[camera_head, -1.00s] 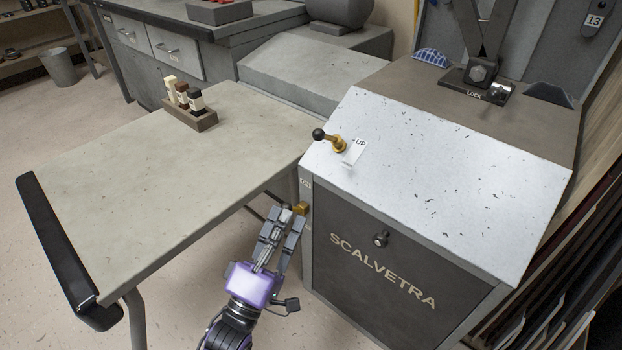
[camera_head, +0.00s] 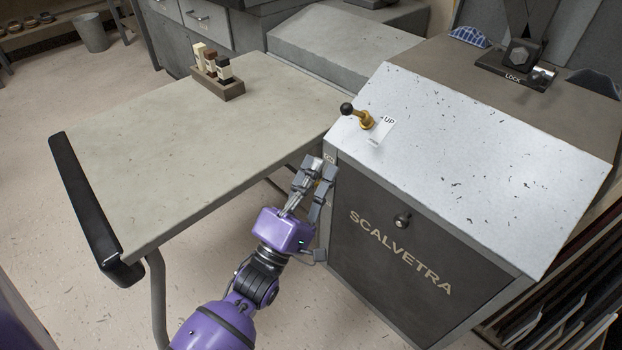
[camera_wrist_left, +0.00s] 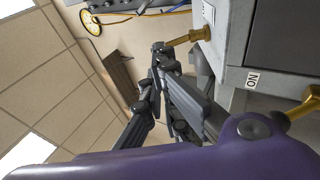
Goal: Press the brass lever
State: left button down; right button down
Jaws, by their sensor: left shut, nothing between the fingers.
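The brass lever (camera_head: 366,121) with a black ball end sits near the left edge of the cabinet's pale sloped top, beside a white "UP" label (camera_head: 383,130). In the left wrist view its brass stem (camera_wrist_left: 190,38) shows just beyond my fingers. My left gripper (camera_head: 320,162) is shut and empty, pointing up beside the cabinet's left edge, below the lever. Contact cannot be told.
The dark cabinet front (camera_head: 397,225) reads "SCALVETRA" and has a round knob. A clamp-like fitting marked "LOCK" (camera_head: 515,68) stands at the back right.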

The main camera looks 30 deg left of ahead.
pick_arm(q)
jog(key=b, duration=0.2)
send_near(354, 113)
jog(key=w+r, duration=0.1)
jog(key=r, duration=0.1)
jog(key=w+r, duration=0.2)
jog(key=shift+w+a, duration=0.2)
jog(key=shift+w, duration=0.1)
jog(key=shift+p, duration=0.35)
